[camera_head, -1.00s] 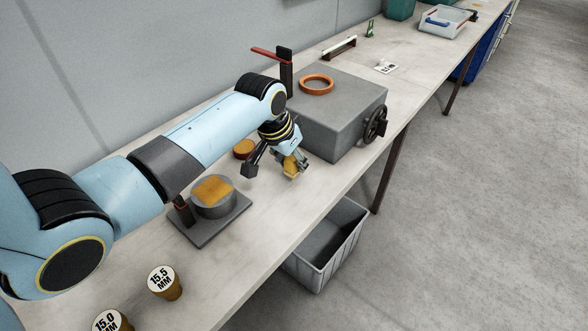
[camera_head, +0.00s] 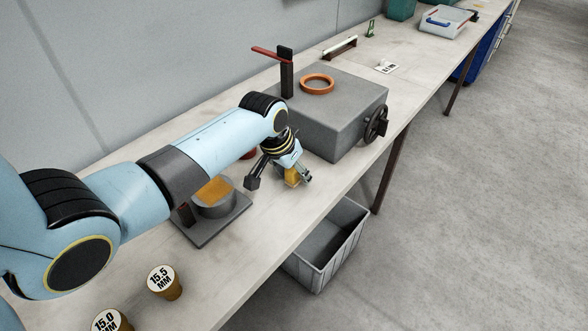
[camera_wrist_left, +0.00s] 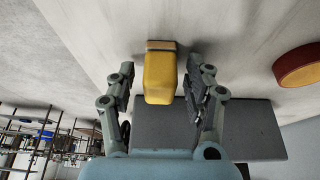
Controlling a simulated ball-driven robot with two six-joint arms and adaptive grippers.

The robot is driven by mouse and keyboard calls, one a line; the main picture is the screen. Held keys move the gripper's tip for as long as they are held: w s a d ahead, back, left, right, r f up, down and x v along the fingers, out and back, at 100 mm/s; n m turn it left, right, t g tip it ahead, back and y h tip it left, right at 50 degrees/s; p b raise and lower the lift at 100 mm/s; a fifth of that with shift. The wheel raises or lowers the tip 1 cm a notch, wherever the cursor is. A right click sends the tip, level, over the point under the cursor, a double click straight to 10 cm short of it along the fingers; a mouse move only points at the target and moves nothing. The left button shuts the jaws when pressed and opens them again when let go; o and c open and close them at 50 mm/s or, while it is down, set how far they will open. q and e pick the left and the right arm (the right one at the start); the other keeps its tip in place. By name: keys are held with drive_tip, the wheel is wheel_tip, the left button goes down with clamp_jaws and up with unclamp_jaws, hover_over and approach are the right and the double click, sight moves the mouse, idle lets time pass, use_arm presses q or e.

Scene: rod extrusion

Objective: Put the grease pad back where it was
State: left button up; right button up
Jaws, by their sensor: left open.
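In the left wrist view the pad (camera_wrist_left: 160,78) lies between the two spread fingers, with a gap on each side. Its tan end points away from the wrist, toward the table. I cannot tell for sure whether it touches the tabletop. My right gripper is not in view.
A grey machine (camera_head: 334,122) with an orange ring (camera_head: 317,84) stands just beyond the gripper. A red round container (camera_wrist_left: 300,66) is nearby. A grey pot (camera_head: 218,207) with orange content stands nearer on a plate. A grey bin (camera_head: 326,255) is below the table edge.

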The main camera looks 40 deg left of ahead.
use_arm(q)
drive_tip(key=shift+s+r, duration=0.1)
drive_tip(key=shift+r, duration=0.45)
drive_tip(key=p+v, duration=0.1)
drive_tip(key=v, duration=1)
drive_tip(key=shift+p, duration=0.3)
